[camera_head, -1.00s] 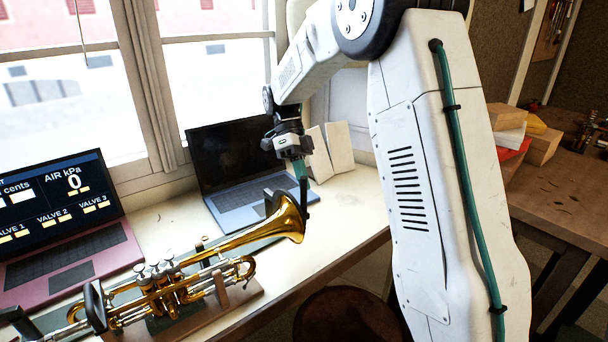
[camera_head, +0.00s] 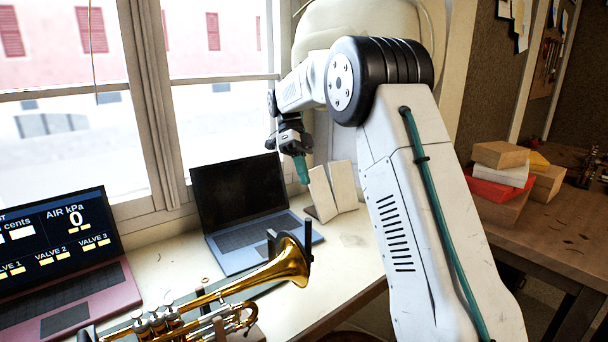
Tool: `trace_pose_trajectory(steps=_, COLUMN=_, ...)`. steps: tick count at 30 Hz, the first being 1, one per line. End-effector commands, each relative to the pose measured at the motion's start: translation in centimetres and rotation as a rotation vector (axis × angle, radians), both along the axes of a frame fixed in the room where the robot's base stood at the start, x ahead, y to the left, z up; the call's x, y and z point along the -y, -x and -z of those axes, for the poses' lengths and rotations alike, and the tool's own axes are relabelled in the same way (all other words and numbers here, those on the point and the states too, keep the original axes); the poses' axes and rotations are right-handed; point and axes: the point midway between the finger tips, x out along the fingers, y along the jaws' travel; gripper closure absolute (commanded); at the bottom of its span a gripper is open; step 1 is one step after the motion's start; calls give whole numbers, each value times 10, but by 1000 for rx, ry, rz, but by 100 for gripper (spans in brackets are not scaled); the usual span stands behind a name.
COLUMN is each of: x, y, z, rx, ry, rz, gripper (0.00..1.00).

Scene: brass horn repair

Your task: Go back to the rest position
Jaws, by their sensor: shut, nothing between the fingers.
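My gripper (camera_head: 303,180) hangs above the bench at the end of my raised arm, behind and above the trumpet's bell. Its slim teal-tipped end points down, shut and empty, in front of the white blocks. The brass trumpet (camera_head: 275,268) lies on its stand at the lower left, bell toward the right. A dark upright post (camera_head: 308,238) stands beside the bell rim. My gripper is apart from the trumpet. The trumpet's left end is cut off by the picture's lower edge.
A blue-grey laptop (camera_head: 245,238) stands open behind the trumpet. A pink laptop (camera_head: 75,300) showing valve readings is at the left. Two white blocks (camera_head: 343,185) lean near the wall. Stacked boxes (camera_head: 497,178) sit on a wooden table (camera_head: 555,225) at the right. The bench's right part is bare.

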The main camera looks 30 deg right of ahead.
Motion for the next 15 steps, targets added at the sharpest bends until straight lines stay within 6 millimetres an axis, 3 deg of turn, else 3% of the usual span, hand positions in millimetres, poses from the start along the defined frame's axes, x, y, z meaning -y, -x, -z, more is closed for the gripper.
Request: trace_pose_trajectory(steps=15, x=0, y=3, z=-2, rx=8, ry=-9, rz=-13, gripper=100)
